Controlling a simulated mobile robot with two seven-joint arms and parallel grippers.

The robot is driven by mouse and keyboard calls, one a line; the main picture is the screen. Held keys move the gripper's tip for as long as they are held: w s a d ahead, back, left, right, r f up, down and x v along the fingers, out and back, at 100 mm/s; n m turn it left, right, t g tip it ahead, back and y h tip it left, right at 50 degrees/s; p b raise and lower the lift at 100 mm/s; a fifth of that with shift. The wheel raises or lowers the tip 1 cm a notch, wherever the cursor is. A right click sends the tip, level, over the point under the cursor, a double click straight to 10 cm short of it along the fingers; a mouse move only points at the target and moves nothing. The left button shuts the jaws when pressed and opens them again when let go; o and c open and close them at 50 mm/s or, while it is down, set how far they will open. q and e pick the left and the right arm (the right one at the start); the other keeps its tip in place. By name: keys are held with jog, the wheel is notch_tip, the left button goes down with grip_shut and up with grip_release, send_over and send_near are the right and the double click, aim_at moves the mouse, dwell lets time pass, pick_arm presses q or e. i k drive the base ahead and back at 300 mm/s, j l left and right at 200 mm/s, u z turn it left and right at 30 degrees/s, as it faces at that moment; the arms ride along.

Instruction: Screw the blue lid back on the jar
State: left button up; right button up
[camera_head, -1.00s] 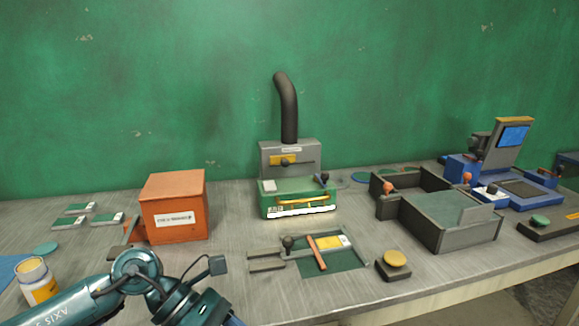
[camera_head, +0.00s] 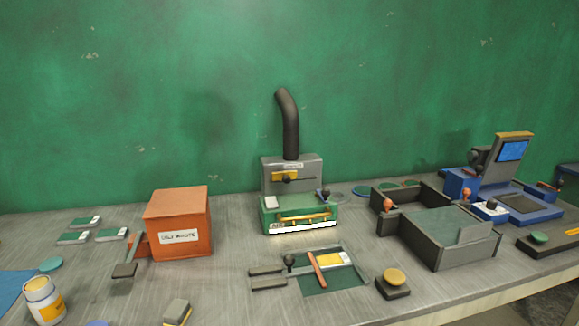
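A white jar (camera_head: 45,303) with a yellow-orange label stands upright on the bench at the lower left. Its top shows a tan round surface inside a pale rim, with no blue lid on it. The edge of a small blue rounded thing (camera_head: 98,323) shows at the bottom edge of the picture, right of the jar. Most of it is cut off, so I cannot tell if it is the lid. A flat teal disc (camera_head: 51,264) lies behind the jar. Neither of my grippers is in view.
An orange box (camera_head: 180,225) stands right of the jar, with a dark lever beside it. A small grey and yellow block (camera_head: 177,312) lies at the front. A blue mat (camera_head: 14,287) is at the left edge. A green machine (camera_head: 300,212) and grey tray (camera_head: 447,240) stand farther right.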

aim_at(46, 304)
jog(key=u, duration=1.55)
